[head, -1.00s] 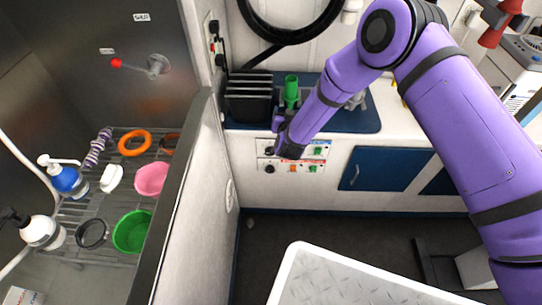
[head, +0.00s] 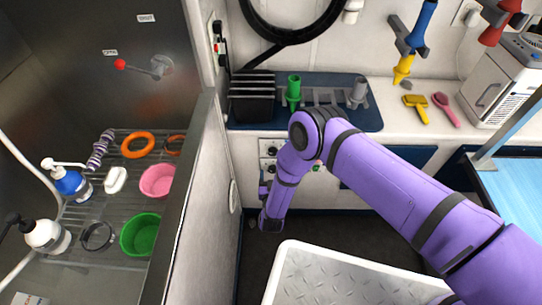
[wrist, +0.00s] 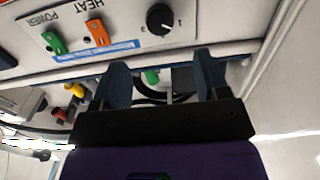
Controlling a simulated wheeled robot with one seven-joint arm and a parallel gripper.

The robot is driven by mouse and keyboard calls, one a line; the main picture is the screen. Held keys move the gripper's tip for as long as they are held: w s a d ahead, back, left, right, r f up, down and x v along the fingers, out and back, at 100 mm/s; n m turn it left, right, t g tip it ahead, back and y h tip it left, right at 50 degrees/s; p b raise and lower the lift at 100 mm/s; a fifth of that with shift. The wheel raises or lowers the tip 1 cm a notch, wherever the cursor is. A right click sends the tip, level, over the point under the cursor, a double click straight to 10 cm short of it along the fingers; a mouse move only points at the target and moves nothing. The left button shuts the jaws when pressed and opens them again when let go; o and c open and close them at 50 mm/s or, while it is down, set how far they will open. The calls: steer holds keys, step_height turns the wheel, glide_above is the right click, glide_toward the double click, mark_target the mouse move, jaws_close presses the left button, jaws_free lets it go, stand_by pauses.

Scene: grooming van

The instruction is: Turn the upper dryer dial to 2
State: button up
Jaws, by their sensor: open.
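The dryer control panel is on the cabinet front under the counter. In the head view, the upper dial (head: 270,147) is a dark round knob left of my forearm. A lower dial (head: 268,168) sits below it. The wrist view shows one black dial (wrist: 160,20) upside down, with 1 and 3 printed beside it; I cannot tell which dial this is or exactly where it points. My gripper (wrist: 160,64) is open, with nothing between its dark fingers, apart from the panel. In the head view, my gripper (head: 264,186) is low before the cabinet, partly hidden by my wrist.
An orange switch (wrist: 97,32) and a green switch (wrist: 53,42) are beside the dial. A green nozzle (head: 293,88) and black rack (head: 251,98) stand on the counter above. A pale grooming table (head: 345,278) is in front. A partition wall is at left.

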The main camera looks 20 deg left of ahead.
mark_target(273, 154)
steer(key=x, duration=0.9)
steer(key=shift+w, duration=0.3)
steer(key=shift+c, duration=0.4)
steer(key=c, duration=0.8)
steer(key=shift+c, duration=0.2)
steer(key=shift+m, duration=0.3)
steer(key=m, duration=1.1)
steer(key=shift+f, duration=0.1)
